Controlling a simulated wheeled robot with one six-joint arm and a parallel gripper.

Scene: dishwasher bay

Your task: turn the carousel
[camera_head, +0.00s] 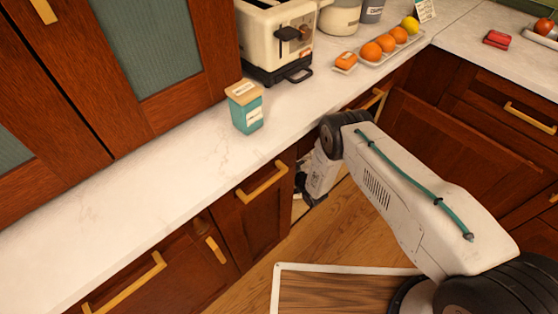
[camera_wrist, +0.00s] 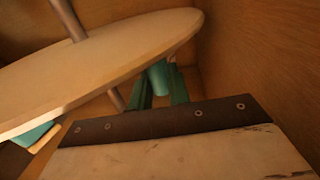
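The carousel (camera_wrist: 110,65) is a round, pale wooden shelf on a metal post. It shows in the wrist view, inside a wooden cabinet, tilted across the upper left. My gripper (camera_head: 312,194) reaches into the open corner cabinet below the counter in the head view, mostly hidden by my arm. In the wrist view a pale, worn block with a dark screwed strip fills the bottom. Beyond it, dark green upright parts flank a teal piece (camera_wrist: 159,77) near the shelf's right rim. I cannot tell whether anything touches the rim or how far the fingers are apart.
Another teal thing (camera_wrist: 36,135) shows below the shelf at left. The cabinet wall (camera_wrist: 255,50) is close on the right. In the head view a teal canister (camera_head: 247,115), a toaster (camera_head: 277,35) and a fruit tray (camera_head: 375,60) stand on the counter. A white-edged mat (camera_head: 345,269) lies on the floor.

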